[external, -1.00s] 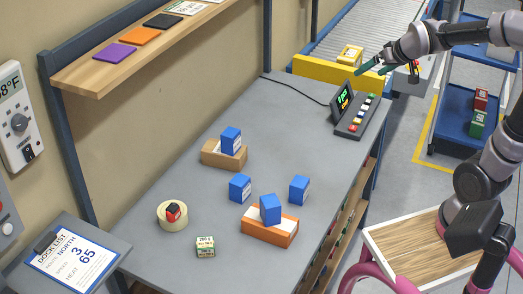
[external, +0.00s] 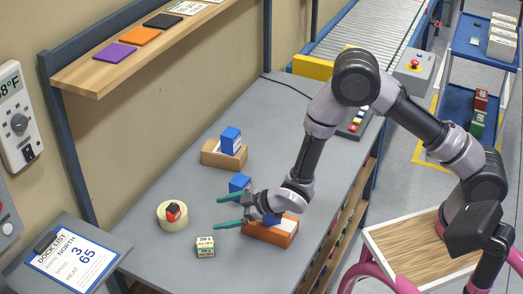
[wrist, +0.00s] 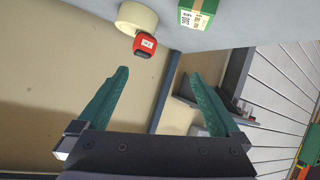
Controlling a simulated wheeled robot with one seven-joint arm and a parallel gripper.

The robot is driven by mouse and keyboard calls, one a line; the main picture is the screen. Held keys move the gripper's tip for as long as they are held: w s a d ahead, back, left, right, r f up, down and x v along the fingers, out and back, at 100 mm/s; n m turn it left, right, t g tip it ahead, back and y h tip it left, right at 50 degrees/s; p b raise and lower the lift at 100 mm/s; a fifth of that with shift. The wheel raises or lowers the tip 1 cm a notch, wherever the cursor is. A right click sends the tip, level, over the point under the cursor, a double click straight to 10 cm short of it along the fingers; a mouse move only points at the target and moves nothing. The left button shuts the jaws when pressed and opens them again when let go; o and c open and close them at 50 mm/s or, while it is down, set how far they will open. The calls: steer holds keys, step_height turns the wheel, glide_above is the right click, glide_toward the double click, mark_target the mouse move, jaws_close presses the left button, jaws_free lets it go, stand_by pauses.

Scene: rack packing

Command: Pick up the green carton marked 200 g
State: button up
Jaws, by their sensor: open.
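The small green carton with a pale label marked 200 g (external: 205,246) stands on the grey table near its front left end. It also shows at the top of the wrist view (wrist: 196,14), cut off by the frame edge. My gripper (external: 217,213) is open and empty. Its teal fingers point left, above the table and behind the carton in the external view, apart from it. In the wrist view the open fingers (wrist: 160,74) have nothing between them.
A tape roll (external: 172,217) with a red item (external: 173,210) on it stands left of the carton. An orange box (external: 270,233) and a blue box (external: 239,183) are close to my wrist. A brown box (external: 222,154) carries another blue box (external: 231,140).

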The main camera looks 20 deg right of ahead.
mark_target(212, 244)
steer(key=shift+n, duration=0.4)
steer(key=s+f, duration=0.1)
steer(key=f, duration=0.2)
steer(key=a+f, duration=0.1)
steer(key=f, duration=0.2)
steer(key=s+f, duration=0.1)
steer(key=f, duration=0.2)
steer(key=shift+s+a+f, duration=0.2)
steer(key=shift+s, duration=0.1)
steer(key=x, duration=0.5)
steer(key=c, duration=1.5)
